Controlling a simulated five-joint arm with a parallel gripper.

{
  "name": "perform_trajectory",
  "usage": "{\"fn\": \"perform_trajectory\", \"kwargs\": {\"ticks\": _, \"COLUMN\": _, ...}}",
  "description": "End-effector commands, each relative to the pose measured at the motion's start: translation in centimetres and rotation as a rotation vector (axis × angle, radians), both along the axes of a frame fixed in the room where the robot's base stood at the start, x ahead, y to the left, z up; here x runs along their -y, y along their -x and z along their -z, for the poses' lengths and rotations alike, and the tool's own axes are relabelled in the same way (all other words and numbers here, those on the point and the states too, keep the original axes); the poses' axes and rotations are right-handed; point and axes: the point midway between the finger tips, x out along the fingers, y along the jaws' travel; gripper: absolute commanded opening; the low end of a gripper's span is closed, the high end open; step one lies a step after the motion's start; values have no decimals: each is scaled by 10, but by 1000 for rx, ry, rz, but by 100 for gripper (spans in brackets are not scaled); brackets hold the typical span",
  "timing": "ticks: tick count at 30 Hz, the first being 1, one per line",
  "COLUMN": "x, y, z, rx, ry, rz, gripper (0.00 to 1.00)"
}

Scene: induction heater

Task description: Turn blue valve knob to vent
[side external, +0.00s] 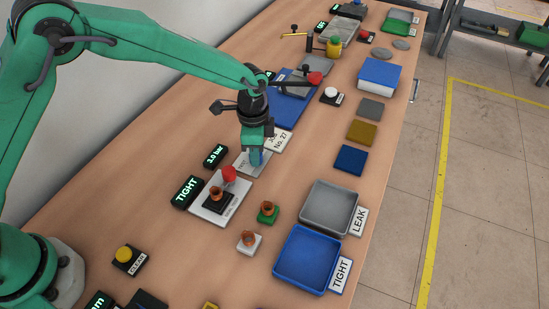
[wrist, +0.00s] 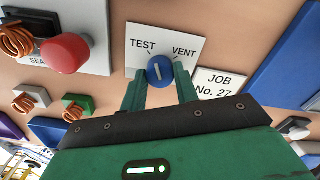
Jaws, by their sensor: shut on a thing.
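The blue valve knob (wrist: 160,69) sits on a white plate (wrist: 140,42) marked TEST at its upper left and VENT at its upper right. Its white pointer line stands nearly upright in the wrist view, between the two marks. My gripper (wrist: 159,84) is shut on the knob, one green finger on each side. In the side external view my gripper (side external: 256,152) reaches down over the plate (side external: 243,164), and the knob is mostly hidden by the fingers.
A red button (side external: 229,174) on the sealing station stands close to the left of my gripper. A JOB No. 27 card (side external: 278,140) lies just right. A green display reads 3.0 bar (side external: 215,156), another TIGHT (side external: 187,192). Grey LEAK (side external: 325,192) and blue TIGHT (side external: 283,257) trays sit in front.

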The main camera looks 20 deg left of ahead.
Motion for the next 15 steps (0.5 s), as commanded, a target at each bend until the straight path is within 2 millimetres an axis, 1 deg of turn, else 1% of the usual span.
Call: {"fn": "perform_trajectory", "kwargs": {"ticks": 15, "x": 0, "y": 0, "z": -1, "rx": 1, "ry": 1, "rz": 490, "gripper": 7}}
